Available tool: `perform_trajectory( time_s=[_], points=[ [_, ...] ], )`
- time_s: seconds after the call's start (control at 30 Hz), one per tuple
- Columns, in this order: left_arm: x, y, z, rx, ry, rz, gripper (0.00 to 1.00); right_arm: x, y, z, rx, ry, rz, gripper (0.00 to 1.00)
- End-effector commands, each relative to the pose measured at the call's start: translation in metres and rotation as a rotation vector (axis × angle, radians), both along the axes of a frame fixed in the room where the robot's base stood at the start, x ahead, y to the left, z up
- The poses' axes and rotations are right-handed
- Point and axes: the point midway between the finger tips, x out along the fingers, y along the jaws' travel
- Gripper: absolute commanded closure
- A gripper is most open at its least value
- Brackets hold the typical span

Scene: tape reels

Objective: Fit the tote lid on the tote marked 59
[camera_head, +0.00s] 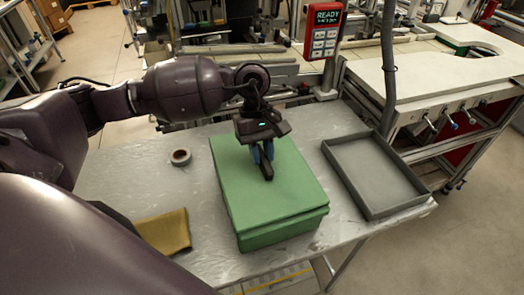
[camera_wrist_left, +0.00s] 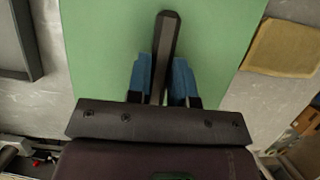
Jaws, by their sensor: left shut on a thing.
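The green tote lid (camera_head: 270,198) lies over the green tote (camera_head: 285,236) on the table, covering its opening. Its edges look roughly lined up with the tote's walls; I cannot tell whether it is fully seated. My left gripper (camera_head: 264,166) is above the middle of the lid, pointing down, with its blue fingers shut on the lid's dark bar handle. In the left wrist view the handle (camera_wrist_left: 167,40) runs between the fingers over the green lid (camera_wrist_left: 105,40). No number is readable on the tote. My right gripper is not in view.
A grey tray (camera_head: 372,172) stands right of the tote, with a narrow gap. A tape roll (camera_head: 180,157) and a folded mustard cloth (camera_head: 165,231) lie to the left on the metal table (camera_head: 195,195). A red panel reading READY (camera_head: 325,30) stands behind.

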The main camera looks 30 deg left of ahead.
Motion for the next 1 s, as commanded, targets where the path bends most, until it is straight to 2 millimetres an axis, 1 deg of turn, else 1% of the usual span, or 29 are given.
perform_trajectory(
  time_s=[0.03,0.2,0.47,0.57,0.67,1.0],
  points=[
    [0.0,0.0,0.001,-0.001,-0.001,0.0,0.74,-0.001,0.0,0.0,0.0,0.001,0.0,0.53],
    [0.0,0.0,0.0,0.0,0.0,0.0,0.49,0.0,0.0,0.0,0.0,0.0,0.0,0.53],
    [0.0,0.0,0.0,0.0,0.0,0.0,0.49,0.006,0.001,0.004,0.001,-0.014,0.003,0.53],
    [0.001,0.001,0.004,0.001,-0.001,0.0,0.49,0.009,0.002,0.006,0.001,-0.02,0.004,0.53],
    [0.004,0.005,0.014,0.001,-0.002,0.0,0.49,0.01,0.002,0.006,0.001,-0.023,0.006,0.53],
    [0.019,0.022,0.069,0.002,-0.003,0.0,0.49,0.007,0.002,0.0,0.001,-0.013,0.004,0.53]
  ],
)
